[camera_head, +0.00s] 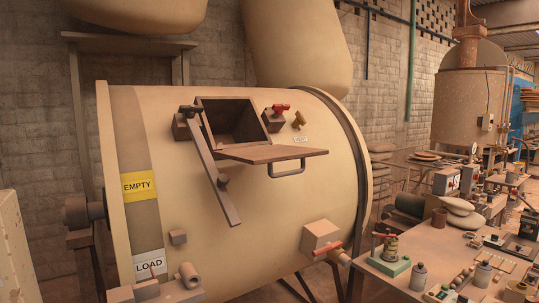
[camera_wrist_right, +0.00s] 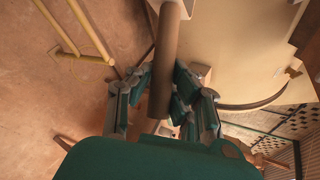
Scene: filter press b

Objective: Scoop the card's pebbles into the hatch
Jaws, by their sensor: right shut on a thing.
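The hatch (camera_head: 236,121) is an open square hole in the top of a large cream drum (camera_head: 250,205). Its brown lid (camera_head: 272,153), with a loop handle, is folded out to the front right. My right gripper (camera_wrist_right: 160,98) shows only in the right wrist view, with teal fingers shut on a brown round bar (camera_wrist_right: 163,70). Small pebble-like pieces (camera_head: 461,278) lie on the bench at the lower right, near a pale card-like sheet (camera_head: 500,262). I cannot confirm them as the card's pebbles.
A long brown lever (camera_head: 212,175) hangs beside the hatch's left edge. Red-handled valves (camera_head: 277,112) (camera_head: 328,247) stick out from the drum. The workbench (camera_head: 405,286) at the right carries bottles, a green-based device and several small items. Yellow rails (camera_wrist_right: 80,25) stand left in the wrist view.

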